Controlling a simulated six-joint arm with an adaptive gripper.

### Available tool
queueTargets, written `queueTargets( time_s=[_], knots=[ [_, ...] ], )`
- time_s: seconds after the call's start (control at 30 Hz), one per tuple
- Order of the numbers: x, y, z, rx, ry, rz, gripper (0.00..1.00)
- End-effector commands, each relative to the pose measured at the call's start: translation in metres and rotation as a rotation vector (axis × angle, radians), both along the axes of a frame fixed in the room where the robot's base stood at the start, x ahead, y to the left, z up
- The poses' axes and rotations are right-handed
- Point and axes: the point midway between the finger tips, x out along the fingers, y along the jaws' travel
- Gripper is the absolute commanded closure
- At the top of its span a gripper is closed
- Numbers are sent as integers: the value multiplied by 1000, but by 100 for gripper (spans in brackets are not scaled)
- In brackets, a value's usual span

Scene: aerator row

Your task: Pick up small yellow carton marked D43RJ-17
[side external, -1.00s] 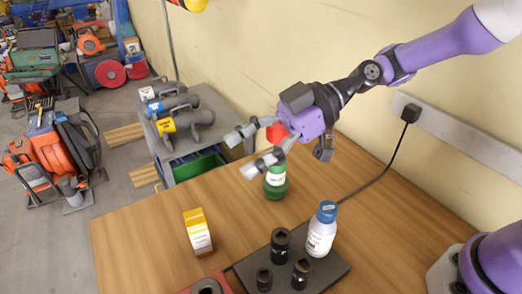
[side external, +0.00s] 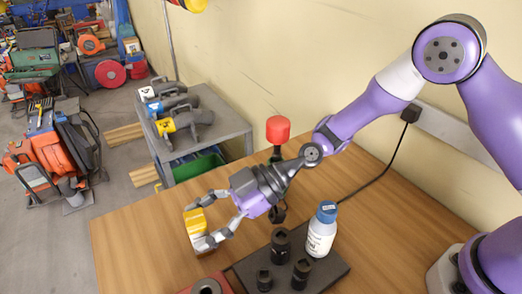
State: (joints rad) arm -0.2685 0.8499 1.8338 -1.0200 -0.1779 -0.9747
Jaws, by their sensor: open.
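The small yellow and white carton (side external: 194,221) stands on the left part of the wooden table. Its marking is too small to read. My gripper (side external: 197,227) has come down over it, with one finger on its far side and the other on its near side. The fingers are open and partly cover the carton. I cannot tell whether either finger touches it.
A dark tray (side external: 331,269) with several black sockets and a white bottle with a blue cap (side external: 321,231) is at the front right. A red-topped object (side external: 277,130) stands behind my gripper. A red block (side external: 207,287) is at the front edge. A grey cart (side external: 222,128) stands behind the table.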

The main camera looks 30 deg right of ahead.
Motion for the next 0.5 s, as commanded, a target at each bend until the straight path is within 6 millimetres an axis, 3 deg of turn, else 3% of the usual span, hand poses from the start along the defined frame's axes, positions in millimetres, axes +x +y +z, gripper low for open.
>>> queueTargets(
  time_s=[0.1, 0.33, 0.37, 0.4, 0.5],
  knots=[
    [2, 12, -4, 1, -1, 1, 29],
    [3, 13, -5, 1, 0, -2, 29],
    [3, 13, -5, 1, 0, -2, 39],
    [3, 13, -5, 1, 0, -2, 59],
    [3, 13, -5, 1, -1, -1, 100]
  ],
)
